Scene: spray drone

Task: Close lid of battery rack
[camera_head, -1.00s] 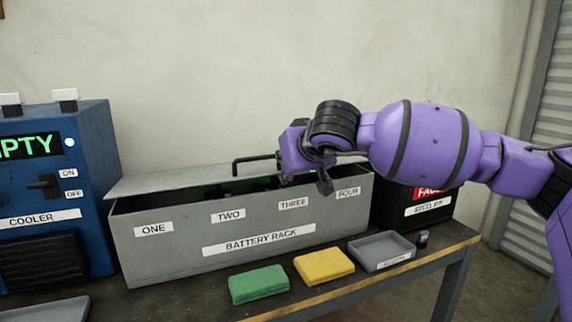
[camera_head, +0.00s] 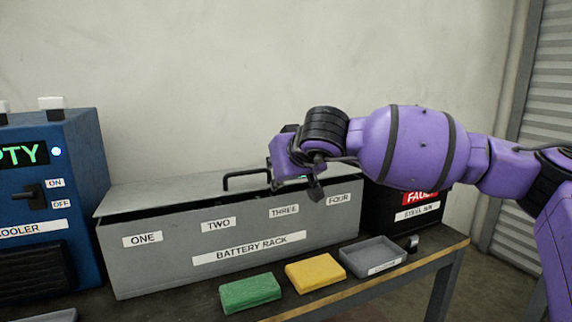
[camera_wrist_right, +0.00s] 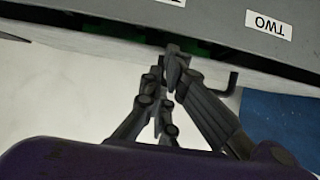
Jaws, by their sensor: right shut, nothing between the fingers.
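The grey battery rack (camera_head: 180,262) stands on the bench with labels ONE to FOUR on its front. Its hinged lid (camera_head: 165,195) is tilted low over the box, with a narrow dark gap along the front edge. A black bar handle (camera_head: 245,179) stands on the lid. My right gripper (camera_head: 290,180) is at the lid's right part, beside the handle. In the right wrist view the gripper's fingers (camera_wrist_right: 172,68) are shut and empty by the lid's edge; contact is hard to tell. The left gripper is out of view.
A blue cooler (camera_head: 75,160) stands left of the rack and a black bin (camera_head: 425,215) right of it. Green (camera_head: 250,292) and yellow (camera_head: 315,273) blocks and a grey tray (camera_head: 372,256) lie in front on the bench.

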